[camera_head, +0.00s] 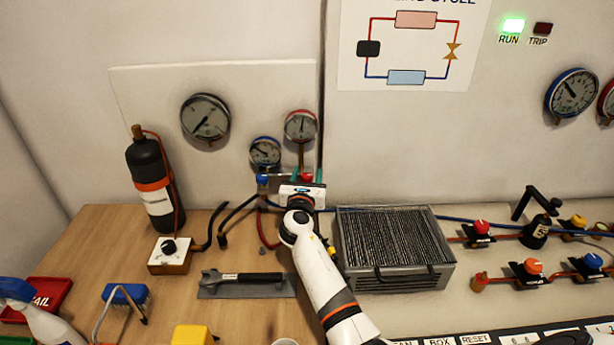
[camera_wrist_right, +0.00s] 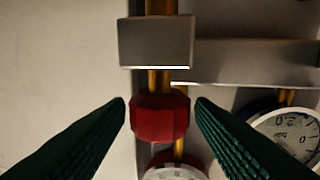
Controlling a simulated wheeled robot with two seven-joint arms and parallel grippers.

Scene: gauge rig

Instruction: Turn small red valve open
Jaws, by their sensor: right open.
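The small red valve (camera_head: 307,178) is a red faceted knob on the gauge manifold, below the red-rimmed gauge (camera_head: 300,126). In the right wrist view the red knob (camera_wrist_right: 160,117) sits in the middle, on a brass stem below a grey metal block (camera_wrist_right: 156,42). My right gripper (camera_wrist_right: 161,106) is open, with one dark green ribbed finger on each side of the knob. A narrow gap shows between each fingertip and the knob. In the head view my right gripper (camera_head: 308,183) is at the manifold, and its body hides part of it. My left gripper is not in view.
A blue valve (camera_head: 262,179) and a blue-rimmed gauge (camera_head: 265,152) are just left of the red valve. Hoses hang below the manifold. A finned metal box (camera_head: 395,250) stands close right of my arm. A black cylinder (camera_head: 155,185) stands at left.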

